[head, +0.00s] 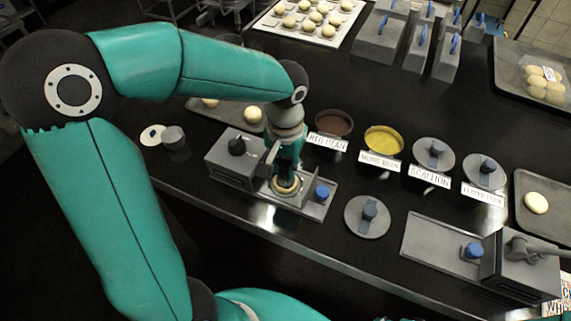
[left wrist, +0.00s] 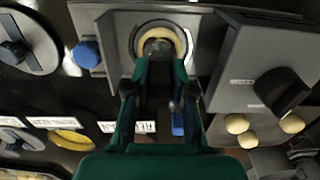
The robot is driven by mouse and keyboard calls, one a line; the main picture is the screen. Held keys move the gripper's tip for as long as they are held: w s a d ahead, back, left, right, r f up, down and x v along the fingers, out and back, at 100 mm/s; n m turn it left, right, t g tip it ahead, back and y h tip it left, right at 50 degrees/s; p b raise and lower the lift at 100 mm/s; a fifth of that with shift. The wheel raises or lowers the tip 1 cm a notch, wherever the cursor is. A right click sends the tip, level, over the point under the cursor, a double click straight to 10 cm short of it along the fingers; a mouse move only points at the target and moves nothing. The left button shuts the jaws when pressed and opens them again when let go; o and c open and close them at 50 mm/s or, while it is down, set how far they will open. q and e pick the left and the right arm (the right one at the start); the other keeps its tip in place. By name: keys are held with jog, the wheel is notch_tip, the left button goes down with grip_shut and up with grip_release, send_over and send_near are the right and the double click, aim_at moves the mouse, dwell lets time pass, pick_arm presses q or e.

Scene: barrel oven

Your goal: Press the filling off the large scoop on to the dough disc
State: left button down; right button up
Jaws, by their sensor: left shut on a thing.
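My left gripper (head: 288,160) points down over the grey press plate (head: 310,207) left of centre in the head view. It is shut on what appears to be the large scoop, mostly hidden between the fingers. In the left wrist view the gripper (left wrist: 158,85) reaches to a dark round end (left wrist: 158,48), perhaps the scoop's head, over the middle of the dough disc. The pale dough disc (head: 285,188) shows as a ring around it, also in the left wrist view (left wrist: 180,42). Filling and any contact are hidden. My right gripper is not in view.
A grey box with a black knob (head: 228,163) stands close left of the gripper. The red bean bowl (head: 333,122) and yellow filling bowl (head: 384,139) stand behind to the right, beside lidded bowls. A loose lid (head: 367,217) lies right of the plate.

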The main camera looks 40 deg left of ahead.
pick_arm(q)
jog(key=shift+s, duration=0.1)
jog(key=shift+r+p, duration=2.8)
jog(key=shift+r, duration=0.7)
